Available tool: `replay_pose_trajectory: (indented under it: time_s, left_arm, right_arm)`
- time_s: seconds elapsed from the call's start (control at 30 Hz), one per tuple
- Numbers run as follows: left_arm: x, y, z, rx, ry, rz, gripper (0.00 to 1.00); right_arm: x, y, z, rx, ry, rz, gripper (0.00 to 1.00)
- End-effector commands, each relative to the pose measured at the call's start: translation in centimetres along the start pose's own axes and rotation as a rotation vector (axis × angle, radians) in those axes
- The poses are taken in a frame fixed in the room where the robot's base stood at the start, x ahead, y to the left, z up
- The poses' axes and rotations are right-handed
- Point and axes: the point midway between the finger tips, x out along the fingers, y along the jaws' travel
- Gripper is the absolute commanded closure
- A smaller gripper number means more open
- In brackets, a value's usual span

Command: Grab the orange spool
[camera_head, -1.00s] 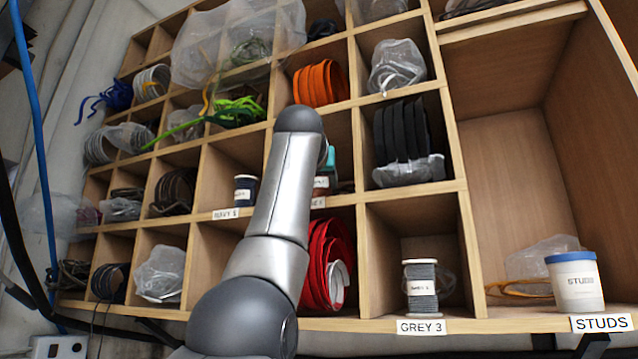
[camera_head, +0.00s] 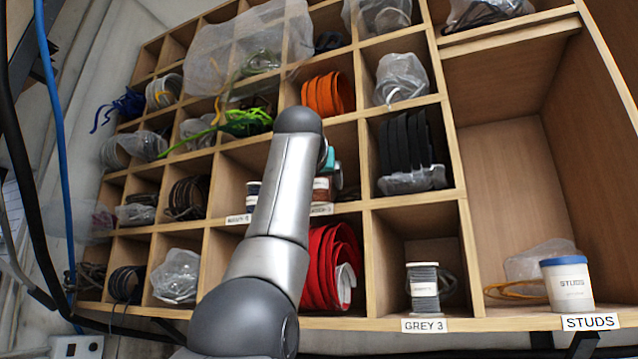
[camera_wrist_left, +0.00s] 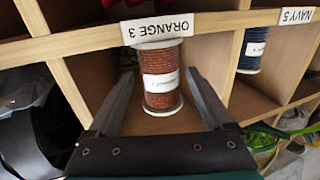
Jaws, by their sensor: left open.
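The orange spool (camera_wrist_left: 161,88), with brown-orange cord, a white label and pale flanges, stands in a shelf compartment under the ORANGE 3 tag (camera_wrist_left: 157,27). The left wrist view shows it upside down. My left gripper (camera_wrist_left: 160,76) is open, its two dark fingers reaching along both sides of the spool with visible gaps. In the head view the orange spool (camera_head: 321,190) shows partly beside my left arm, which hides its left side. My left gripper (camera_head: 329,160) is mostly hidden behind the arm there; a teal part shows. My right gripper is in neither view.
Wooden dividers (camera_wrist_left: 78,90) bound the compartment. A navy spool (camera_wrist_left: 251,50) stands in the neighbouring one. In the head view, red straps (camera_head: 330,262) and a grey spool (camera_head: 423,288) sit one row below, and black straps (camera_head: 408,142) sit to the right.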

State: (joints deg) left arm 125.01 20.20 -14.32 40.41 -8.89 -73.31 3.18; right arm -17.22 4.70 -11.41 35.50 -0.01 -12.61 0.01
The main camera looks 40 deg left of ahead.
Motion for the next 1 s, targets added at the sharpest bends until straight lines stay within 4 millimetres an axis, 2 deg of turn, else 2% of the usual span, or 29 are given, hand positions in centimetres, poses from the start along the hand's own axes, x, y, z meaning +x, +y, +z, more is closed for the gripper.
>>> replay_pose_trajectory:
  time_s: [0.33, 0.47, 0.67, 1.0]
  left_arm:
    - [-0.1, 0.0, 0.0, 0.000, 0.000, 0.000, 0.06]
    - [-0.9, 0.0, 0.1, -0.001, 0.003, 0.001, 0.06]
    - [-4.2, 0.1, 0.3, -0.002, 0.005, 0.002, 0.06]
    - [-11.8, 0.0, 0.2, -0.001, 0.004, 0.001, 0.06]
  right_arm:
    - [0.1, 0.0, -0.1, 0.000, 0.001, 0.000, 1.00]
    - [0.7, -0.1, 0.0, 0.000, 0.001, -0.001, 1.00]
    - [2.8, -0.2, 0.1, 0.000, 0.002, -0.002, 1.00]
    - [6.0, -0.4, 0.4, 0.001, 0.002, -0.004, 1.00]
